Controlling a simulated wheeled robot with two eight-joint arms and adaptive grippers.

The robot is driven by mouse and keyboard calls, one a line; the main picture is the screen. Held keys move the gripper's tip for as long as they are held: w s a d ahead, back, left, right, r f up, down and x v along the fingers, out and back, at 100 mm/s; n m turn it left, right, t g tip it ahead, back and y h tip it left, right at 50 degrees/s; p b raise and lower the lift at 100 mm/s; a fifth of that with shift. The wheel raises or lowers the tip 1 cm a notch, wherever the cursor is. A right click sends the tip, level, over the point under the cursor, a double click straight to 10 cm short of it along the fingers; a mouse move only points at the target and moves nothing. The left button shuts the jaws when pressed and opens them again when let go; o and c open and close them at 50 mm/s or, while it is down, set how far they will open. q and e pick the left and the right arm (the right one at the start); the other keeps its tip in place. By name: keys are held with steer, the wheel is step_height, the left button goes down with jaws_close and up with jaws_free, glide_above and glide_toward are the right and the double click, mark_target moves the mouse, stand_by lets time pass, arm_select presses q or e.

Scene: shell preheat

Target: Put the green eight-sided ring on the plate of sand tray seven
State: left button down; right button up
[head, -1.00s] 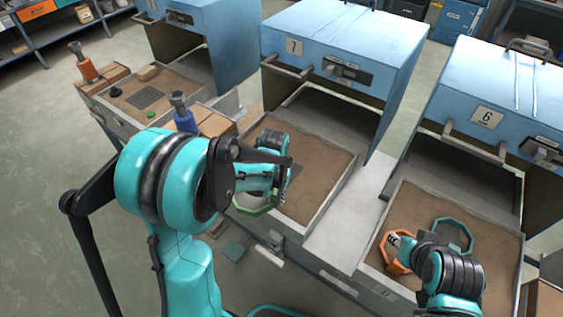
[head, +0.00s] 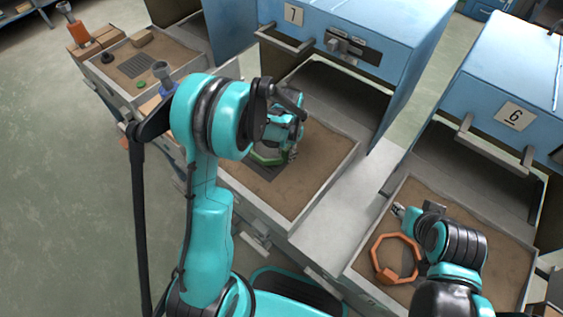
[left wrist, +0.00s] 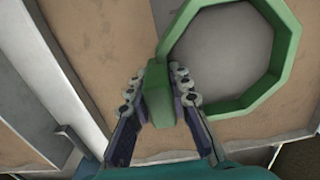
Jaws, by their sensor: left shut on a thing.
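The green eight-sided ring (head: 266,158) is in sand tray seven (head: 327,199), under the blue unit marked 7. My left gripper (head: 287,153) is shut on the ring's block-shaped grip. In the left wrist view the green ring (left wrist: 282,70) spreads to the upper right of my fingers (left wrist: 158,95), around a bare grey surface. The dark plate (head: 262,172) shows partly beside and below the ring in the head view. I cannot tell whether the ring touches it. My right gripper (head: 399,210) is over tray six; its finger opening is unclear.
An orange eight-sided ring (head: 375,250) lies in sand tray six (head: 515,268) near my right arm. A pale metal shelf (head: 338,208) separates the trays. Another sand tray (head: 118,52) at upper left holds a small green piece (head: 140,84) and a dark grid plate (head: 134,67).

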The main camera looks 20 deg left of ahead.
arm_select(q)
steer(key=shift+a+f, duration=0.55)
steer(key=shift+a, duration=0.35)
step_height(320, 180, down, 4)
steer(key=shift+w+a+f+b, duration=0.1)
steer(key=shift+b, duration=1.15)
steer(key=c, duration=1.4)
jaws_free()
